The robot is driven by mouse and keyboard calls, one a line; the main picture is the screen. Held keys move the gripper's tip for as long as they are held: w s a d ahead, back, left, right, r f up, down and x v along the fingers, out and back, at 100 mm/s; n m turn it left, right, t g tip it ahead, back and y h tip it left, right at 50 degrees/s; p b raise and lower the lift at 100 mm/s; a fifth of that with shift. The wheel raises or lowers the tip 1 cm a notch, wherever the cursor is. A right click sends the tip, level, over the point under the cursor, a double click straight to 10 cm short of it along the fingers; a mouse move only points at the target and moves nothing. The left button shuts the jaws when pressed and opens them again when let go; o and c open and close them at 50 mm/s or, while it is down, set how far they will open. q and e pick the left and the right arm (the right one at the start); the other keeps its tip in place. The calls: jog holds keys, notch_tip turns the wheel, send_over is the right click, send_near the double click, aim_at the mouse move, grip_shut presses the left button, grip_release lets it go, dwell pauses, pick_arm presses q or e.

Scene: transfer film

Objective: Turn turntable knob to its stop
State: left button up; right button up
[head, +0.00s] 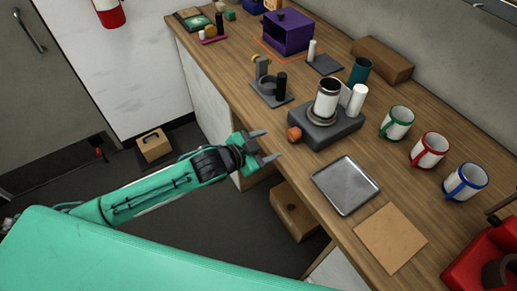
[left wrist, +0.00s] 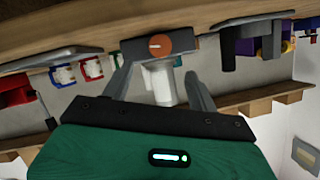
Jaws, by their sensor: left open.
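The turntable (head: 338,134) is a dark grey block near the bench's front edge. A white and grey cylinder (head: 327,97) stands upright on its round plate. Its orange knob (head: 294,134) sticks out of the side facing my left arm. In the left wrist view the knob (left wrist: 160,46) shows face-on with a pale mark, beyond my fingers. My left gripper (head: 271,146) is open and empty, just left of the knob and apart from it. Both fingers of the left gripper (left wrist: 160,70) show in the wrist view. My right gripper is out of view.
A metal tray (head: 346,186) and a tan mat (head: 390,238) lie in front of the turntable. Mugs with green (head: 398,122), red (head: 430,150) and blue (head: 465,181) trim stand to the right. A grey stand (head: 270,98) sits behind left.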

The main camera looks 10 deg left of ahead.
pick_arm(q)
jog(key=shift+v, duration=1.55)
